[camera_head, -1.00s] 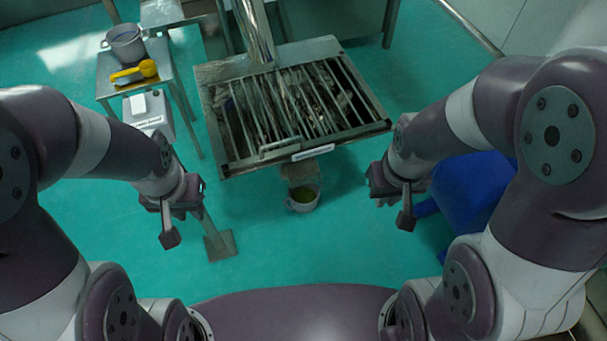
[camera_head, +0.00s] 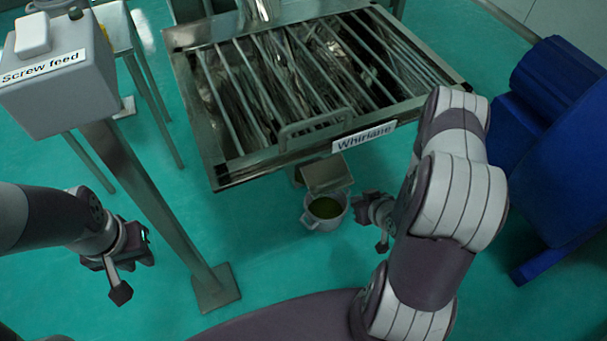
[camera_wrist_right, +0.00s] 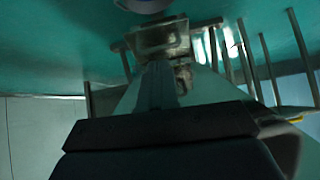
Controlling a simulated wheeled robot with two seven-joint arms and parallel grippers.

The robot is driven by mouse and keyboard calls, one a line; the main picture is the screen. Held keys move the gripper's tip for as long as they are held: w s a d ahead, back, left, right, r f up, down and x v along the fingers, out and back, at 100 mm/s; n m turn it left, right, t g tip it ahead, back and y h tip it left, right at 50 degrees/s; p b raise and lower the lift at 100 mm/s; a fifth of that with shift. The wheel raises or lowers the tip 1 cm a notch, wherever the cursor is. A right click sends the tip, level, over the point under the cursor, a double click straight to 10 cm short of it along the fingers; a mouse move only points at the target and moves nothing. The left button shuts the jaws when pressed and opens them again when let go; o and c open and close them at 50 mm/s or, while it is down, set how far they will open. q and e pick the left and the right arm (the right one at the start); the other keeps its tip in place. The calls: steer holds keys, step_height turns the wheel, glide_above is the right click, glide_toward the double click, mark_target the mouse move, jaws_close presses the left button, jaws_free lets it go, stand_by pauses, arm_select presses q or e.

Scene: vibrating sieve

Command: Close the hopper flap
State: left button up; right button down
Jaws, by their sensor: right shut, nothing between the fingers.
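A small metal flap (camera_head: 327,173) sticks out under the front edge of the sieve, above a small pot (camera_head: 324,210) with greenish contents. I take it for the hopper flap; its hinge is hidden under the sieve. My right gripper (camera_head: 380,228) is shut and empty, just right of the pot and lower right of the flap, apparently apart from both. In the right wrist view a metal plate, likely the flap (camera_wrist_right: 160,40), shows ahead of my dark gripper body. My left gripper (camera_head: 122,275) hangs at the left, far from the flap; its jaw opening is unclear.
The barred sieve tray (camera_head: 215,165), labelled "Whirlane", has a handle (camera_head: 312,130) on its front. A "Screw feed" box (camera_head: 65,90) on a post stands left. A blue machine (camera_head: 560,130) stands right. The green floor between post and pot is clear.

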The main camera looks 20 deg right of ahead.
step_height(320, 180, up, 2)
steer(key=w+t, duration=0.1)
steer(key=w, duration=0.1)
steer(key=t+b, duration=0.1)
steer(key=b, duration=0.5)
glide_above(337, 181)
steer(key=s+a, duration=0.1)
steer(key=s, duration=0.2)
step_height(337, 181, down, 5)
steer(key=shift+w+a+f+n+b, duration=0.1)
steer(key=shift+w+f+n+b, duration=0.1)
steer(key=shift+f+b, duration=0.25)
steer(key=shift+w+f+n+b, duration=0.15)
steer(key=shift+f+b, duration=0.1)
steer(key=shift+f, duration=0.4)
steer(key=shift+w+f+b, duration=0.15)
steer(key=shift+f+b, duration=0.25)
steer(key=shift+f, duration=0.2)
steer(key=shift+f, duration=0.1)
